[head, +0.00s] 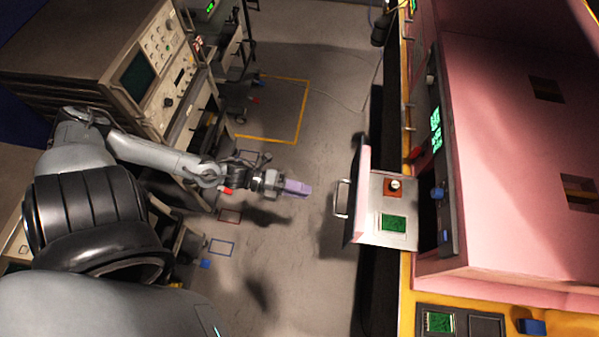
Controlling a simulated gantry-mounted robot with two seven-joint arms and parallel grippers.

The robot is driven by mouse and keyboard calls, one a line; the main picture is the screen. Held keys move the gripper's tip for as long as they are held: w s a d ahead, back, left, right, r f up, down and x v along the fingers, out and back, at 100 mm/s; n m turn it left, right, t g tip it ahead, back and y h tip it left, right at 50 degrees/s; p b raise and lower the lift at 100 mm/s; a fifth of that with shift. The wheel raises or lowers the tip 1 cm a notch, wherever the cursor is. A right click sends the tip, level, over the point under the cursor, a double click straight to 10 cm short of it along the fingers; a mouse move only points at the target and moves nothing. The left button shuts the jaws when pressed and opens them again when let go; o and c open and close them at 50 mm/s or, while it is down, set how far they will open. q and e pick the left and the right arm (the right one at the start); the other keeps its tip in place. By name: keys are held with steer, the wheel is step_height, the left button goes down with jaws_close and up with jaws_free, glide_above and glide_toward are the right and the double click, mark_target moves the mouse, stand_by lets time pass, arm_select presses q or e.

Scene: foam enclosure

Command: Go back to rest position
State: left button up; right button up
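My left arm comes in from the left, and my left gripper (298,188) hangs over open floor near the middle of the head view. Its tip is a pale purple, block-like shape pointing right. The view is too small to tell whether this is the fingers or something between them, or whether a gap lies between the fingers. The gripper is apart from the drawer on its right. My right gripper does not show.
A drawer with a handle (342,198) stands out from the pink foam enclosure (490,150), holding a green board (394,223) and a red block with a knob (393,187). Instrument racks (150,75) line the left. The grey floor between is mostly clear.

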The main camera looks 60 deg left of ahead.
arm_select(q)
steer(key=w+d+n+g+y, duration=0.1)
steer(key=d+n+y, duration=0.25)
steer(key=n, duration=0.35)
steer(key=w+d+n+y, duration=0.2)
steer(key=n+y, duration=0.3)
steer(key=n, duration=0.3)
steer(key=s+d+r+n+g+y, duration=0.2)
steer(key=s+r+n+g, duration=0.2)
steer(key=s+n+g, duration=0.45)
step_height(320, 180, up, 15)
steer(key=n+t+p, duration=0.1)
steer(key=p, duration=1.4)
steer(key=shift+s+t+p, duration=0.35)
steer(key=shift+s, duration=0.1)
